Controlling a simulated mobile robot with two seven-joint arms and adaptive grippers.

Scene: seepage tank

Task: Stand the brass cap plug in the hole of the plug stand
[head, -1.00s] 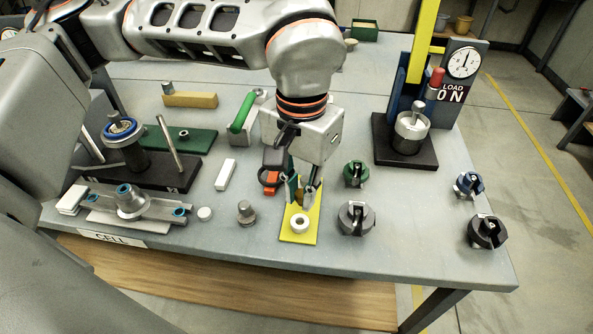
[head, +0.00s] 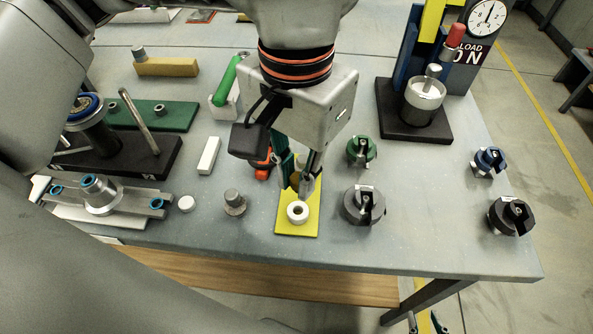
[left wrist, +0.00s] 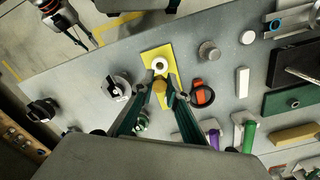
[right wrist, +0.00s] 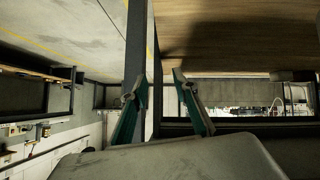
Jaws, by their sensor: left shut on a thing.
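The plug stand is a yellow plate (head: 286,228) with a white ring (head: 298,212) near its front end; the ring's dark hole is uncovered. My left gripper (head: 303,187) points down over the plate, just behind the ring. It is shut on the brass cap plug (head: 294,184), which is mostly hidden by the fingers in the head view. In the left wrist view the brass plug (left wrist: 159,87) shows between the fingertips, beside the white ring (left wrist: 160,64) and apart from it. My right gripper (right wrist: 158,88) is open and empty, low in front of the table's edge.
A grey knurled plug (head: 234,203) and a white disc (head: 187,203) stand left of the stand. Green (head: 361,151) and dark grey (head: 364,205) round fittings stand close on its right. A red-orange part (head: 264,163) lies behind the gripper.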

